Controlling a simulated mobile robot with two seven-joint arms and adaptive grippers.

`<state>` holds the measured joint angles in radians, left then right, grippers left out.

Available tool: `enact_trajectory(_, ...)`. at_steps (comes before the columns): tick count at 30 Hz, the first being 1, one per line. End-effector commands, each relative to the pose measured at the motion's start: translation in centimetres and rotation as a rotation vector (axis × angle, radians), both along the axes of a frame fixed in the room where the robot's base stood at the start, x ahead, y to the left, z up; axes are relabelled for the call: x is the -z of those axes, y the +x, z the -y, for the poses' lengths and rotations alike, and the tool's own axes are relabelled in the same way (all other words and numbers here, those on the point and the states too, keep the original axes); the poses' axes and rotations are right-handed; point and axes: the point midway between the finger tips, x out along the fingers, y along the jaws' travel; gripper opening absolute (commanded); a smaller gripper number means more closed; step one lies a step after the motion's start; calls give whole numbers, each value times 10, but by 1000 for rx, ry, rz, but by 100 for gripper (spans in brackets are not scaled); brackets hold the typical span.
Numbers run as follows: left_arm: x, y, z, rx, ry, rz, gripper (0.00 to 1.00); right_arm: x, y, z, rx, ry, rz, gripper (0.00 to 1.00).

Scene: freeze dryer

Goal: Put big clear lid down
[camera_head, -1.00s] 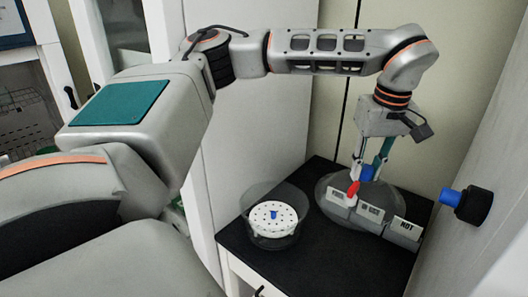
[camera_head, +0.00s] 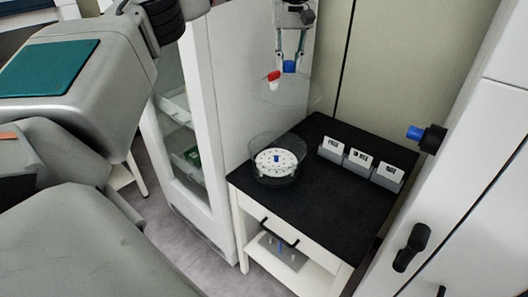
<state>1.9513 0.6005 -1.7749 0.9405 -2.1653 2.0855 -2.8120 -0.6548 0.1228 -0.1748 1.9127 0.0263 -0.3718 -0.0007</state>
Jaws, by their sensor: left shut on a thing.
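The big clear lid (camera_head: 308,91) is a transparent disc with a blue knob (camera_head: 289,66) on top. My left gripper (camera_head: 288,62) is shut on the blue knob and holds the lid in the air, about level, above and behind the clear round container. A red part (camera_head: 273,76) shows beside the knob. The clear container (camera_head: 252,150) stands on the black table top, with a white perforated disc (camera_head: 270,165) inside it that has a blue centre peg. The container's top is uncovered. My right gripper is not in view.
The black table top (camera_head: 330,205) has free room in front and at the right. Several small labelled grey blocks (camera_head: 359,158) stand in a row at the back right. A white cabinet with a blue-and-black knob (camera_head: 428,136) borders the right.

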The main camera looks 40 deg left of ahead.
Motion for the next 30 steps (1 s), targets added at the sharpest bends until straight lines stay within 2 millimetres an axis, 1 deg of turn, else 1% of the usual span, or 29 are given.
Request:
enact_trajectory(1, -4, 2, -4, 4, 0, 2, 0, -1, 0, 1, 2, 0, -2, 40)
enact_trajectory(4, -7, 5, -11, 15, 1, 3, 0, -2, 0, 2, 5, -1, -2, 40)
enact_trajectory(6, -5, 5, -14, 18, 1, 2, 0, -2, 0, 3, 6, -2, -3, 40)
enact_trajectory(8, 1, 5, -15, 21, 2, 0, 0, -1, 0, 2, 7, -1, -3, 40)
enact_trajectory(11, 20, 5, -15, 23, 1, -2, 0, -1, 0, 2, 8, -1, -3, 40)
enact_trajectory(24, 120, 5, -15, 21, -1, -1, 0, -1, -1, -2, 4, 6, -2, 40)
enact_trajectory(27, 137, 5, -15, 21, 1, 1, 0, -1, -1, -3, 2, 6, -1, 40)
enact_trajectory(30, 148, 6, -15, 20, 1, 2, 0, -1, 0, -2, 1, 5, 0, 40)
